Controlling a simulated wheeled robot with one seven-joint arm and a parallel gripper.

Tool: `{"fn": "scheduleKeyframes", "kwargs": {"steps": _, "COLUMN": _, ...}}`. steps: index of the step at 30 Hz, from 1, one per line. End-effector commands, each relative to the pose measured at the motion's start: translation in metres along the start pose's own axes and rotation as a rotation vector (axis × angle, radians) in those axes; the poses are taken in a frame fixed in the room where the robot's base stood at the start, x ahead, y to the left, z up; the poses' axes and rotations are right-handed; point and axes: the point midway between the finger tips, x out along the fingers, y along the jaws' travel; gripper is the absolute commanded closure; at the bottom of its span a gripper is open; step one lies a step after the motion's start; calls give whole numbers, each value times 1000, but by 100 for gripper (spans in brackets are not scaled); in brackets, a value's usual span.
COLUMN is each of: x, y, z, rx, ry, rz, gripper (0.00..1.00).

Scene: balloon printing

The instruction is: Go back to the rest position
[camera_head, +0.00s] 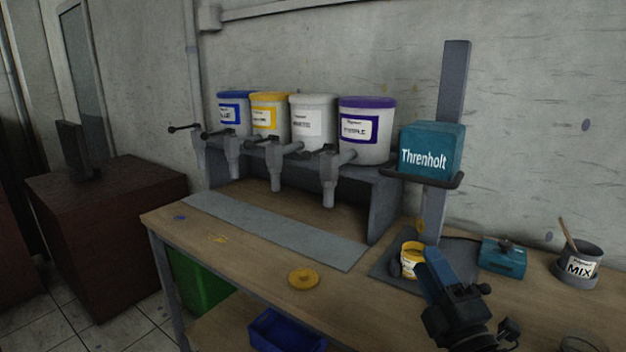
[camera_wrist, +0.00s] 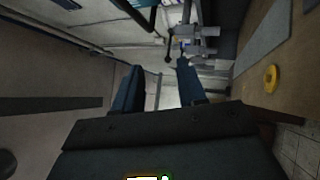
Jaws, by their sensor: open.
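My gripper (camera_head: 428,262) is at the right of the head view, above the table's front right part. Its blue fingers point up and left, close to a small yellow-labelled cup (camera_head: 410,260) on a dark base plate. In the wrist view the two fingers of my gripper (camera_wrist: 158,80) stand apart with nothing between them. The gripper is open and empty. Part of the cup is hidden behind a finger in the head view.
Paint buckets (camera_head: 367,130) stand on a dispenser rack with taps. A teal mixer (camera_head: 432,148) rises on a post. A yellow lid (camera_head: 303,278) lies on the wooden table. A teal box (camera_head: 502,257) and a MIX pot (camera_head: 578,268) stand right. A blue bin (camera_head: 285,330) is below.

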Motion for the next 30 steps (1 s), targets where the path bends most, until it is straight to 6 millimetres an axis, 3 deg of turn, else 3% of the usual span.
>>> {"fn": "scheduleKeyframes", "kwargs": {"steps": 1, "x": -25, "y": -8, "z": -11, "rx": 80, "ry": -12, "rz": -18, "gripper": 59}}
{"fn": "scheduleKeyframes", "kwargs": {"steps": 6, "x": -97, "y": -21, "z": -35, "rx": 330, "ry": -64, "rz": -62, "gripper": 59}}
{"fn": "scheduleKeyframes", "kwargs": {"steps": 14, "x": -206, "y": -22, "z": -62, "rx": 683, "ry": -169, "rz": -136, "gripper": 59}}
{"fn": "scheduleKeyframes", "kwargs": {"steps": 23, "x": -322, "y": 4, "z": -78, "rx": 1042, "ry": -325, "rz": -225, "gripper": 59}}
{"fn": "scheduleKeyframes", "kwargs": {"steps": 30, "x": -398, "y": 43, "z": -82, "rx": 1293, "ry": -474, "rz": -292, "gripper": 59}}
